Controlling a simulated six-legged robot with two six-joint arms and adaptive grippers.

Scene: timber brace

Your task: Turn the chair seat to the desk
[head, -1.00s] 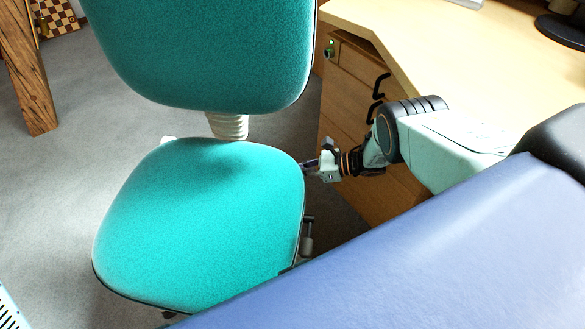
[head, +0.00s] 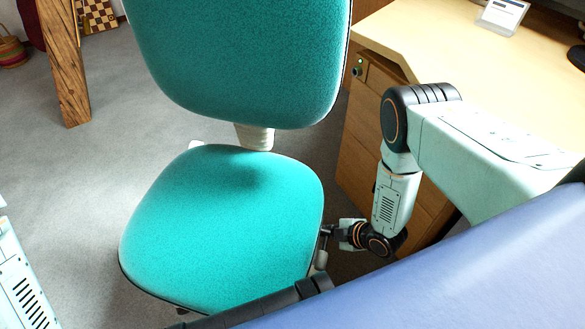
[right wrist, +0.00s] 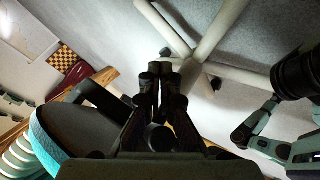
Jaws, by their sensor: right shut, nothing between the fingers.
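The teal chair seat (head: 225,225) is in the middle of the head view, with the teal backrest (head: 240,60) standing behind it at its far side. The desk (head: 425,40) is at the upper right. My right gripper (head: 328,231) is at the right edge of the seat, partly hidden by it; whether it touches the seat I cannot tell. In the right wrist view its fingers (right wrist: 160,72) are together with nothing between them. The seat's edge (right wrist: 45,145) shows at the lower left there. My left gripper is not in view.
A wooden drawer unit (head: 365,145) stands under the desk, close to my right arm. A timber post (head: 66,70) rises at the left. The chair's light base legs (right wrist: 215,35) spread over the grey floor. Open floor (head: 85,180) lies left of the chair.

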